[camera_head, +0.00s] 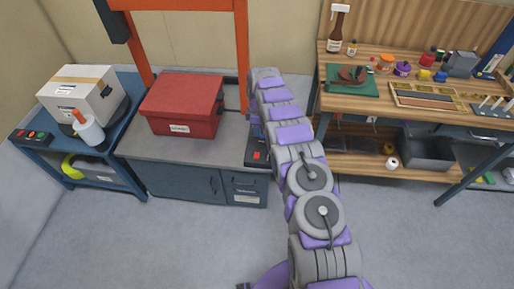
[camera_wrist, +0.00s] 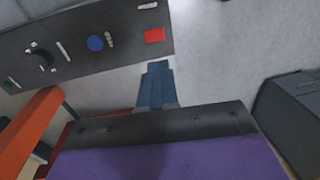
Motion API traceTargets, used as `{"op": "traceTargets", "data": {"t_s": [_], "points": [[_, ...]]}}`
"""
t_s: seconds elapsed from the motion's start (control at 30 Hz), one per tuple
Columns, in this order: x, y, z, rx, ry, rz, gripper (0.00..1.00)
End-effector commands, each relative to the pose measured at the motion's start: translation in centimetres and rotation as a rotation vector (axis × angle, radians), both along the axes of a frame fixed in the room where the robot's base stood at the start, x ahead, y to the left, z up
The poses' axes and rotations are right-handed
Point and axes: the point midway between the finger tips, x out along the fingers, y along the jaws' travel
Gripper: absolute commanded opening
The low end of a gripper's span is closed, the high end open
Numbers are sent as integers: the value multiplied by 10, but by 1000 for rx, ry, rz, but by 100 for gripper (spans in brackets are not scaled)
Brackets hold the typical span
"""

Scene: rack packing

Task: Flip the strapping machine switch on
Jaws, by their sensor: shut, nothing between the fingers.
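The strapping machine is a blue-grey cabinet (camera_head: 190,185) with an orange arch (camera_head: 242,45) over it. Its dark control panel (camera_wrist: 85,45) fills the upper left of the wrist view. In the head view the panel (camera_head: 257,150) and the red switch (camera_head: 259,155) show beside my arm. My gripper (camera_wrist: 155,68) is shut and empty, its blue fingers pointing toward the panel just below the red switch, with no clear contact. My arm hides the gripper in the head view.
A red lidded box (camera_head: 184,112) sits on the machine top under the arch. A blue table (camera_head: 135,98) at left holds a white carton (camera_head: 80,92). A wooden workbench (camera_head: 350,103) with several tools stands right of my arm. The floor in front is clear.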

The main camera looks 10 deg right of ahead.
Motion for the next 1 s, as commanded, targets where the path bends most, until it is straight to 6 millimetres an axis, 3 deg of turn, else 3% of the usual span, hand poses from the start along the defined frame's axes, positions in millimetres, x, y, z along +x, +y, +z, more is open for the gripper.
{"op": "traceTargets", "data": {"t_s": [0.27, 0.8, 1.0], "points": [[-3, 1, -24, 0, 2, 1, 0], [-16, 6, -124, -1, 3, 1, 0], [-16, 6, -137, 0, -1, 0, 0]]}}
